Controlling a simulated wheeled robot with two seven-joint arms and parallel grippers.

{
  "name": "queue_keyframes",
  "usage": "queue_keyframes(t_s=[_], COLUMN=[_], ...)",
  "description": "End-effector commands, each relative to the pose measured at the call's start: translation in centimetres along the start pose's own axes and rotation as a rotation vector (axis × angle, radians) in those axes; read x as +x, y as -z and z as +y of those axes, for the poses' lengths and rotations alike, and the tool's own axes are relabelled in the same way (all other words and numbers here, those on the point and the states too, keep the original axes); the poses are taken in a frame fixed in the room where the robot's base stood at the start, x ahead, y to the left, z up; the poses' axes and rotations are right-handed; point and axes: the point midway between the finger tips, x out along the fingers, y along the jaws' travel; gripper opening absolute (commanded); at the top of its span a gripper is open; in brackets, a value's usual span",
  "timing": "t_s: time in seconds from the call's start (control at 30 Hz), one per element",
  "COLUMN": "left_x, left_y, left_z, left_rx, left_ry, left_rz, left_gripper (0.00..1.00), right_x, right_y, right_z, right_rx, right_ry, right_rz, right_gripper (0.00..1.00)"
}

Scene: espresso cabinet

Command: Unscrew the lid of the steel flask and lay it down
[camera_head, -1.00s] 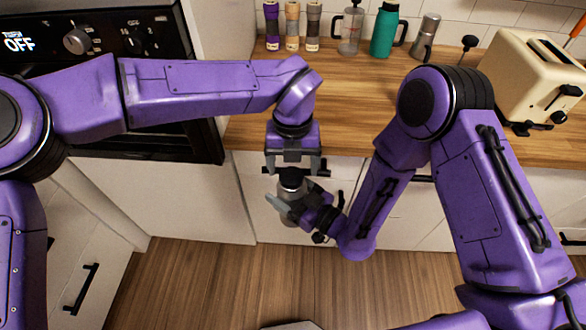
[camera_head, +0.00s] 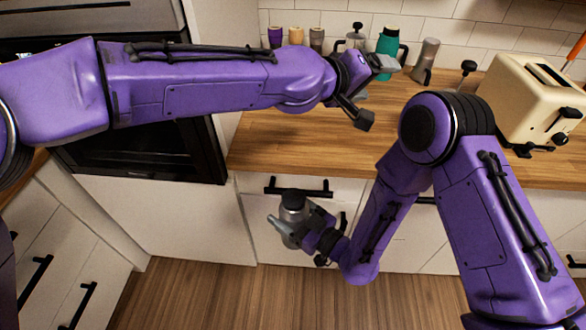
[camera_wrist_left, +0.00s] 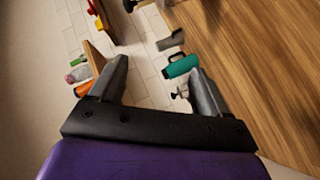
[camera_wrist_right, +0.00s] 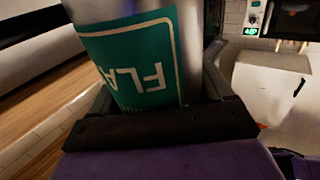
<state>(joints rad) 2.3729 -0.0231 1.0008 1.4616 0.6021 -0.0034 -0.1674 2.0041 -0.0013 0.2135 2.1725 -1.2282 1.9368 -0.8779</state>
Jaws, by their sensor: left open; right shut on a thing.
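The steel flask (camera_head: 290,235) is upright in front of the drawers, below counter height. Its top (camera_head: 293,198) looks dark; I cannot tell whether that is the lid or the open neck. My right gripper (camera_head: 284,229) is shut around the flask's body. The flask's green label (camera_wrist_right: 135,65) fills much of the right wrist view. My left gripper (camera_head: 378,92) is open above the counter, up and to the right of the flask. Its jaws also show apart and empty in the left wrist view (camera_wrist_left: 158,88). No separate lid is clearly visible.
The wooden counter (camera_head: 290,140) has clear room at its front. Along the back stand several small grinders, a glass press, a teal jug (camera_head: 388,42) and a steel pitcher (camera_head: 425,60). A cream toaster (camera_head: 530,95) stands at the right. An oven (camera_head: 150,150) is at the left.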

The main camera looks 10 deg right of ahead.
Motion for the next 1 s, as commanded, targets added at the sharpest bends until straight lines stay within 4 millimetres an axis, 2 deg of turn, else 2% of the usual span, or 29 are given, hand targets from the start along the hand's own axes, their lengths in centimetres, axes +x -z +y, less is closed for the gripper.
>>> queue_keyframes(t_s=[0.03, 0.07, 0.1, 0.17, 0.2, 0.3, 0.43, 0.53, 0.67, 0.77, 1.0], left_x=[-0.1, -0.4, -0.8, -1.8, -2.6, -5.4, -9.3, -11.7, -13.2, -13.0, -11.7], left_y=[-2.0, -3.2, -4.9, -7.0, -8.2, -9.9, -9.6, -8.8, -8.3, -8.7, -10.8], left_z=[-0.1, -0.4, -1.1, -2.7, -4.1, -8.5, -13.3, -15.4, -16.4, -17.0, -20.6], left_rx=[0.224, 0.369, 0.561, 0.840, 1.022, 1.440, 1.845, 2.025, 2.126, 2.143, 2.140], left_ry=[-0.010, -0.017, -0.025, -0.038, -0.048, -0.084, -0.162, -0.243, -0.350, -0.377, -0.378], left_rz=[-0.108, -0.179, -0.278, -0.431, -0.541, -0.835, -1.209, -1.431, -1.575, -1.581, -1.578], left_gripper=[0.77, 0.77, 0.77, 0.77, 0.77, 0.77, 0.77, 0.77, 0.77, 0.77, 0.77], right_x=[0.0, 0.0, 0.0, 0.0, 0.0, 0.0, 0.0, 0.0, 0.0, 0.0, 0.0], right_y=[0.1, 0.1, 0.1, 0.1, 0.1, 0.1, 0.1, 0.1, 0.1, 0.1, 0.1], right_z=[0.0, 0.0, 0.0, 0.0, 0.0, 0.0, 0.0, 0.0, 0.0, 0.0, 0.0], right_rx=[0.000, 0.000, 0.000, 0.000, 0.000, 0.000, 0.000, 0.000, 0.000, 0.000, 0.000], right_ry=[0.000, 0.000, 0.000, 0.000, 0.000, 0.000, 0.000, 0.000, 0.000, 0.000, 0.000], right_rz=[0.001, 0.001, 0.001, 0.001, 0.001, 0.001, 0.001, 0.001, 0.001, 0.001, 0.001], right_gripper=[0.00, 0.00, 0.00, 0.00, 0.00, 0.00, 0.00, 0.00, 0.00, 0.00, 0.00])
